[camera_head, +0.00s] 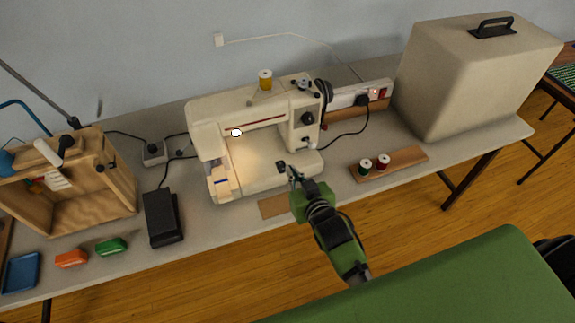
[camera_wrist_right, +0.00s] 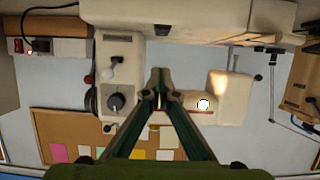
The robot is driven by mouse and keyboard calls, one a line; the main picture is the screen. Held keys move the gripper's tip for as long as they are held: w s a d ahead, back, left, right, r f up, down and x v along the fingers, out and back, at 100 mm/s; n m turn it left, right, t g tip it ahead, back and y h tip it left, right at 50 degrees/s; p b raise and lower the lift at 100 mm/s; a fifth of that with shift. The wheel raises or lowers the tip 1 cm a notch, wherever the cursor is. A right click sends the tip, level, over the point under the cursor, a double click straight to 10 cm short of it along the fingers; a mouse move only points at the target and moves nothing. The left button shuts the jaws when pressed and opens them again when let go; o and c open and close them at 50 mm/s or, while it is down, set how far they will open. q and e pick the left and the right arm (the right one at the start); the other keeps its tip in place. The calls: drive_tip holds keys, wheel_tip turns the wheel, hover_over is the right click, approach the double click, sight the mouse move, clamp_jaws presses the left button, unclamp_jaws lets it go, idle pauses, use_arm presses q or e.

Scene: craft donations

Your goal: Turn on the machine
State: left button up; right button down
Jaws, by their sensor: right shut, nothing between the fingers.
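The machine is a cream sewing machine (camera_head: 265,112) on the grey table. It also shows upside down in the right wrist view (camera_wrist_right: 230,97). A small dark switch (camera_head: 280,167) sits on the front of its base; it seems to be the dark patch in the wrist view (camera_wrist_right: 162,31). A bright white spot (camera_head: 236,132) shows under its arm, and the bed has a warm glow. My right gripper (camera_head: 293,172) is shut and empty, its fingertips just right of the switch; I cannot tell if they touch. My left gripper is not in view.
A power strip (camera_head: 345,97) with a glowing red switch (camera_head: 382,92) stands behind right. A beige cover (camera_head: 465,80) is at the right, and thread spools stand on a wooden strip (camera_head: 405,158). A black pedal (camera_head: 163,217) and a wooden box (camera_head: 110,195) are at the left.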

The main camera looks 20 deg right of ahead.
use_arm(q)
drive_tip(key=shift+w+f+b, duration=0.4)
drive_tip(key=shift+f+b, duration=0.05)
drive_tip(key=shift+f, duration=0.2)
use_arm(e)
drive_tip(key=s, duration=0.5)
drive_tip(key=shift+s+d+r, duration=0.1)
drive_tip(key=shift+d+r, duration=0.05)
drive_tip(key=shift+r, duration=0.15)
